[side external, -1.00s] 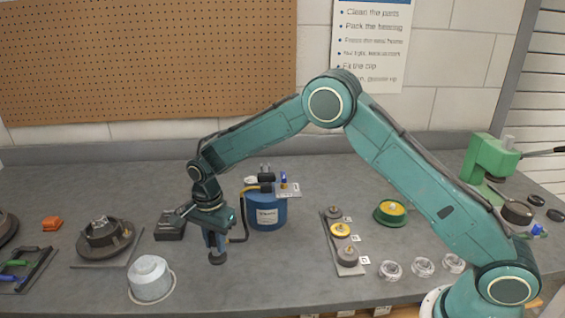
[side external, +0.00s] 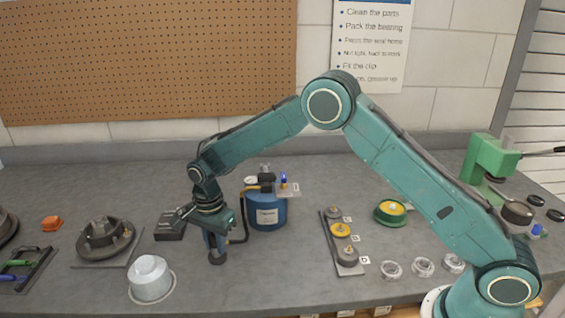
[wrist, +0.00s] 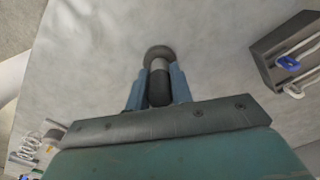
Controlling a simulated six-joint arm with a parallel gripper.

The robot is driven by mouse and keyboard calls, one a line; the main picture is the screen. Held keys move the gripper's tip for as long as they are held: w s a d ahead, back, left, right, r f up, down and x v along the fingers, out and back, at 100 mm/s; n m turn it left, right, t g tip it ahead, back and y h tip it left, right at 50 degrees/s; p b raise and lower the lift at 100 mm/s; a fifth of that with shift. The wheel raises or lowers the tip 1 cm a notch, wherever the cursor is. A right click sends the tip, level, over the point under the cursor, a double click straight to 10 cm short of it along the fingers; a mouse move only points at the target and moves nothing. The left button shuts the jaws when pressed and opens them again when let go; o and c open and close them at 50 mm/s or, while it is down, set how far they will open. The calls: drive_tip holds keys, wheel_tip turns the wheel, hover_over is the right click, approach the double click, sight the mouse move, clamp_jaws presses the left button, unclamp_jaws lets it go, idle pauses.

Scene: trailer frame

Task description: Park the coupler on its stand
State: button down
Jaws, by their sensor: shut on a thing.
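My gripper (side external: 216,250) is low over the grey bench, left of the blue drum. In the wrist view its two blue fingers (wrist: 156,88) are shut on a dark cylinder with a pale band, which appears to be the coupler (wrist: 159,80). A round dark end (wrist: 159,52) shows beyond the fingertips; I cannot tell whether it belongs to the coupler or is a base under it. A black hose (side external: 244,230) runs between the drum (side external: 267,214) and the gripper area. A grey bracket (side external: 290,190) with a blue piece is at the drum's right; I cannot tell whether it is the stand.
A dark box (side external: 170,227) lies close left of my gripper, and a pale metal cup (side external: 150,277) stands in front left. A hub (side external: 105,238) sits further left. A tray with several round parts (side external: 353,268) is at right. Bench between gripper and tray is clear.

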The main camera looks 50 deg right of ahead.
drive_tip(key=c, duration=0.7)
unclamp_jaws()
drive_tip(key=shift+c, duration=0.2)
drive_tip(key=shift+r, duration=0.15)
drive_tip(key=shift+r, duration=3.35)
